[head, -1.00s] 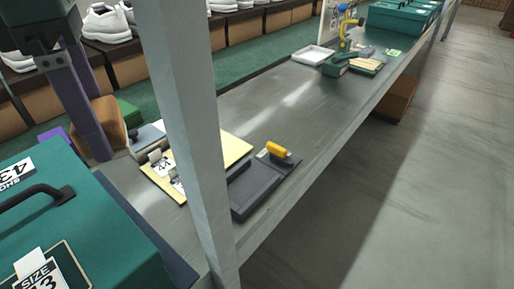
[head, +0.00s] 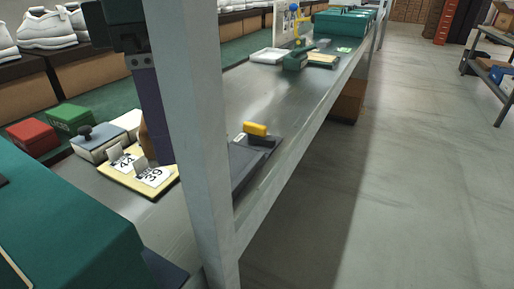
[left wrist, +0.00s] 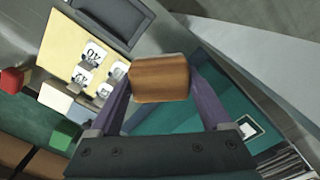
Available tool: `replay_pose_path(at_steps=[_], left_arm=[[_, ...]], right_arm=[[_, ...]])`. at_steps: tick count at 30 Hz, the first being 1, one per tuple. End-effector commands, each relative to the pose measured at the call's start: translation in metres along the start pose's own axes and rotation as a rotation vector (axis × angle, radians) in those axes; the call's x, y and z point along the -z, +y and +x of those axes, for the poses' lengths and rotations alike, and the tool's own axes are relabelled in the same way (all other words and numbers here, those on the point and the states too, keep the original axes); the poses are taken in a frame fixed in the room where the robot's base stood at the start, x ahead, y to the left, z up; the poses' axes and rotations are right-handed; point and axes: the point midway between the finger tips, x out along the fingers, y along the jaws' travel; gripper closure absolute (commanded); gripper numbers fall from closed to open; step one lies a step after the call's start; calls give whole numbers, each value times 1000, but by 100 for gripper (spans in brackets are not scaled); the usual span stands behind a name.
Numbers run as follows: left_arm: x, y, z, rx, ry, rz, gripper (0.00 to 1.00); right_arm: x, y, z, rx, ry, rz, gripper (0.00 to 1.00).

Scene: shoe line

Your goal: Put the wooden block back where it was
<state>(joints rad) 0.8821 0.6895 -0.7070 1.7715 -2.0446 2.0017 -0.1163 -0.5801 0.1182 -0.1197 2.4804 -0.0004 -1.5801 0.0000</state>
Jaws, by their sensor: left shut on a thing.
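The wooden block (left wrist: 160,78) is brown with rounded edges. In the left wrist view it sits between the two purple fingers of my left gripper (left wrist: 160,92), which is shut on it. In the head view my left gripper (head: 155,135) points down in front of the yellow board, and only a brown sliver of the block (head: 146,142) shows beside a finger. The block appears held above the bench. My right gripper is in neither view.
A yellow board (head: 135,182) with number cards lies on the grey bench (head: 262,92). A dark tray (head: 250,158) with a yellow-handled tool lies right of a grey post (head: 195,130). A teal box (head: 60,225) fills the near left. Red (head: 32,136) and green boxes (head: 70,118) stand behind.

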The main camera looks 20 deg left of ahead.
Motion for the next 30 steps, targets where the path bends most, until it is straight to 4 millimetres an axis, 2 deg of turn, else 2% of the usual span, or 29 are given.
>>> replay_pose_path(at_steps=[1,7,14,21,30], left_arm=[[0,-1,20,6,3,-1,62],[0,0,62,2,2,-1,62],[0,0,80,0,0,0,62],[0,0,115,1,0,-1,62],[0,0,118,-1,-1,0,62]], right_arm=[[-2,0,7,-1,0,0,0],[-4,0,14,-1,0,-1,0],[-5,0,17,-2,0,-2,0],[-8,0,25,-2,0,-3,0],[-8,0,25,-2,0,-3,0]])
